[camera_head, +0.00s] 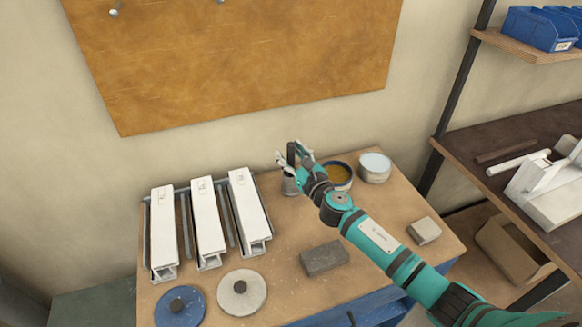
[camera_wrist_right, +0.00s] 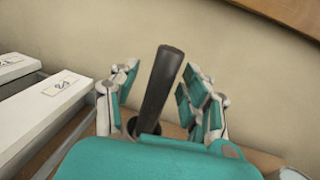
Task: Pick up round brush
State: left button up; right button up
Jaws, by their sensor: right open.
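The round brush shows as a dark upright handle (camera_wrist_right: 161,85) between the spread fingers of my right gripper (camera_wrist_right: 158,85) in the right wrist view. Its lower end is hidden behind my gripper's palm. In the head view my right gripper (camera_head: 293,158) is over a small grey cup (camera_head: 289,186) at the back of the bench, and the dark handle (camera_head: 291,152) shows between the fingers. The fingers are open, with gaps beside the handle. The brush head is hidden. My left gripper is in neither view.
Three white profiles (camera_head: 206,225) lie in a rack on the left of the bench (camera_head: 285,235). Two tins, one amber (camera_head: 337,174) and one pale (camera_head: 374,168), stand right of the cup. Two discs (camera_head: 241,292), a dark block (camera_head: 324,258) and a light block (camera_head: 424,231) lie nearer the front.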

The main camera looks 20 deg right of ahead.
grip_shut()
dwell(0.6)
